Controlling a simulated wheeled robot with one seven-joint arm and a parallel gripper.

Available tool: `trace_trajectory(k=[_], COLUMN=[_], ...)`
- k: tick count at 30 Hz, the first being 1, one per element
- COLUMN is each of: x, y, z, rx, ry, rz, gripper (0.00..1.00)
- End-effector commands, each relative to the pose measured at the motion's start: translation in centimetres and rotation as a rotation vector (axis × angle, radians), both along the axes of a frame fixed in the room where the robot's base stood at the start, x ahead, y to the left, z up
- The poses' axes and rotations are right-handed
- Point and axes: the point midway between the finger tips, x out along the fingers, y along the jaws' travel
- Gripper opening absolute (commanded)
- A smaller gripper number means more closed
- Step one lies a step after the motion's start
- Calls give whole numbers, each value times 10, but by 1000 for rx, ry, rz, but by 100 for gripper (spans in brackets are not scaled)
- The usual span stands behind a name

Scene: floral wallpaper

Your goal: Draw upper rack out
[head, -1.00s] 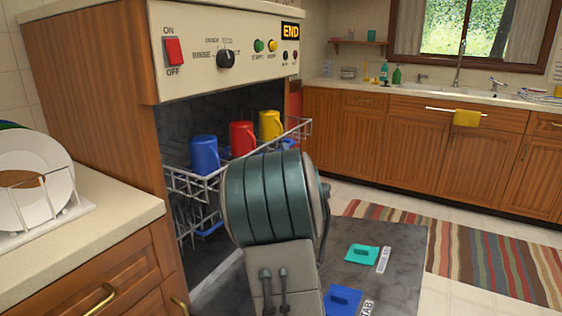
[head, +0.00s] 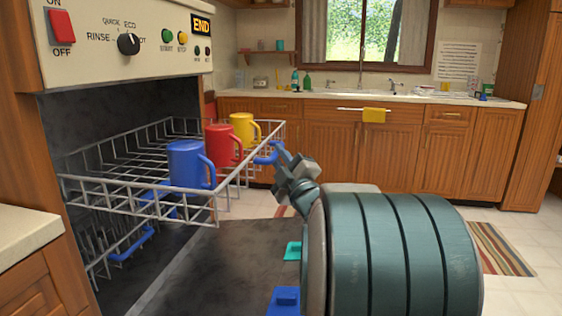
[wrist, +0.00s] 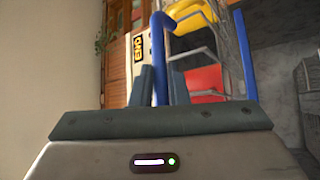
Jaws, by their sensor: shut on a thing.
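The upper rack (head: 120,181) is a pale wire basket, and it sticks out of the dishwasher opening over the lowered door. A blue mug (head: 186,165), a red mug (head: 222,146) and a yellow mug (head: 242,130) stand upright in it along its outer side. My gripper (head: 278,157) is at the blue handle (head: 267,154) on the rack's outer edge. In the wrist view, its two fingers (wrist: 161,86) are shut on the blue handle bar (wrist: 161,50). My arm hides part of the door and floor.
The lowered dishwasher door (head: 225,260) lies under the rack, with a teal tab (head: 293,251) and a blue tab (head: 284,300) on it. The lower rack (head: 95,250), with a blue handle, sits inside. A counter (head: 22,232) is at the left. Open floor lies beyond my arm.

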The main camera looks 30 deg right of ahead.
Motion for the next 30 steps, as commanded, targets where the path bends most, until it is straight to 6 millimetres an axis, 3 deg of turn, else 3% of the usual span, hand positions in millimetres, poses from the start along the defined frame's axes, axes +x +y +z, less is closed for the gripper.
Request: trace_trajectory(k=[12,13,15,25,30], x=[-1,-1,-1,-4,-23], y=[1,1,0,-1,-1], z=[-1,-1,-1,-1,-9], rx=[0,0,0,1,2], ry=[3,3,2,1,1], rz=[6,5,5,1,-1], gripper=[0,23,36,36,36])
